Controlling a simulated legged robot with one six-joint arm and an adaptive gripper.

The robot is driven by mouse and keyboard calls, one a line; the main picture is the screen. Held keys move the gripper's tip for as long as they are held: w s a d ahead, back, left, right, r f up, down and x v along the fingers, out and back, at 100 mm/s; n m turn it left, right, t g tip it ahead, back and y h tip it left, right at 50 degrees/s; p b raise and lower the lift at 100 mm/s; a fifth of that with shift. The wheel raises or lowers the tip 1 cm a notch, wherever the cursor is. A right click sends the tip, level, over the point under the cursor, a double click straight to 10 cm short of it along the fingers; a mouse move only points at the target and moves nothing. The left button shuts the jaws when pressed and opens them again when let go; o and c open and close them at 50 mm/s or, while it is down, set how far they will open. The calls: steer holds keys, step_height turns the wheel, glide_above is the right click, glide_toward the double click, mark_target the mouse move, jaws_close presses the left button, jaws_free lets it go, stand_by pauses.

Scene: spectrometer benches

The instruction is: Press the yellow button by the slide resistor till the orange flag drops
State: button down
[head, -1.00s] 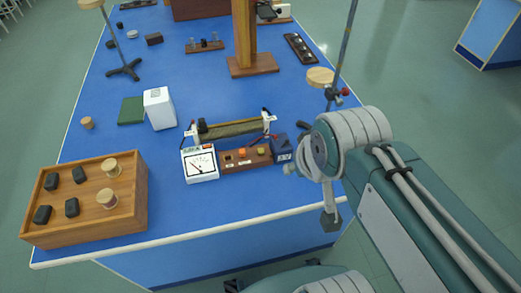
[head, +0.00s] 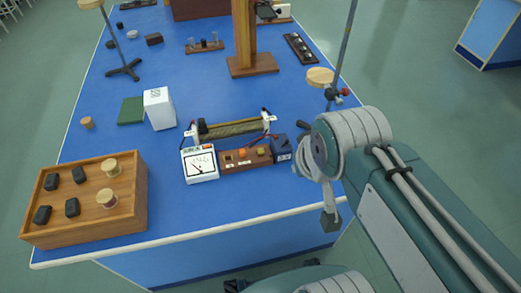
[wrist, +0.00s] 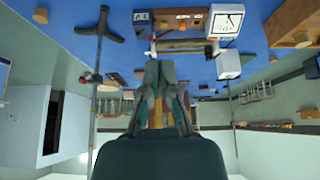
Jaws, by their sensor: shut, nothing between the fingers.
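The slide resistor (head: 228,129) lies on the blue bench behind a small wooden box (head: 232,165). The yellow button (head: 262,151) is on top of this box, toward its right end. The orange flag (head: 242,153) shows to the left of the button. In the wrist view, which is upside down, the box (wrist: 185,12) is at the top, beyond my gripper (wrist: 160,66). My gripper is shut and empty, apart from the button. In the head view I cannot make out its fingertips.
A white meter (head: 199,164) stands left of the box and a dark blue block (head: 280,147) right of it. A ring stand (head: 320,77) rises behind my arm. A wooden tray (head: 128,205) holds weights at the front left. Bare bench lies in front of the box.

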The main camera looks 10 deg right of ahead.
stand_by(0.4)
steer(key=m+t+y, duration=0.1)
steer(key=m+y, duration=0.5)
steer(key=m, duration=1.3)
glide_above(262, 150)
step_height(262, 150, down, 14)
steer(key=shift+f, duration=0.2)
steer(key=shift+s+f, duration=0.1)
steer(key=shift+f, duration=4.15)
steer(key=shift+f, duration=0.15)
steer(key=shift+f, duration=0.2)
